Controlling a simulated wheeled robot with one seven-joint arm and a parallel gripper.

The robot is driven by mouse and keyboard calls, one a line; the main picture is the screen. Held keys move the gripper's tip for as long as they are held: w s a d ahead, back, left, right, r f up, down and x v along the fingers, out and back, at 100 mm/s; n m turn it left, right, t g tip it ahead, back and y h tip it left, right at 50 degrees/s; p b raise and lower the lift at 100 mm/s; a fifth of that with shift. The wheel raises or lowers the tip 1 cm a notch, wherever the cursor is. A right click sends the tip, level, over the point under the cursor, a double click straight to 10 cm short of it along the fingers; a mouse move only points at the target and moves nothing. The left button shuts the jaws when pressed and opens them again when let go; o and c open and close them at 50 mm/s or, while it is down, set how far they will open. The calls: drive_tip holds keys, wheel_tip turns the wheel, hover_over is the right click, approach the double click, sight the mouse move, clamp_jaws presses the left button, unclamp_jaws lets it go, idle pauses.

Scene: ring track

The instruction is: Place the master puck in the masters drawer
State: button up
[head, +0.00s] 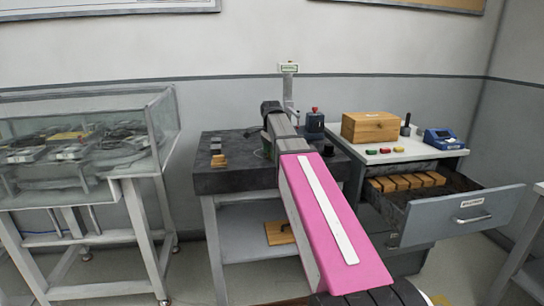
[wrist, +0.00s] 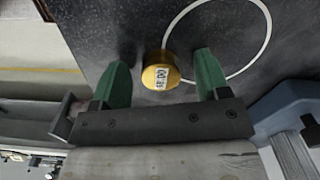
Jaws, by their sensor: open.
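The master puck, a small yellow disc with a white printed label (wrist: 160,78), lies on a dark speckled stone slab (wrist: 110,30) beside a white ring marking. My gripper (wrist: 160,58) is open, its two green fingers on either side of the puck with gaps showing; I cannot tell its height above the slab. In the head view my gripper (head: 267,146) is over the dark slab-topped table, and my arm hides the puck there. The drawer (head: 458,214) at the right is pulled open, with a small label on its front and a row of wooden blocks inside.
A wooden box (head: 370,127), small coloured pieces and a blue device (head: 443,139) stand on the drawer cabinet's top. Grey and wooden blocks (head: 218,150) sit at the slab's left. A glass case (head: 90,140) stands further left. A dark red-knobbed object (head: 315,122) stands behind my arm.

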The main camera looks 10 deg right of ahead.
drive_tip(key=c, duration=1.1)
drive_tip(key=shift+c, duration=0.4)
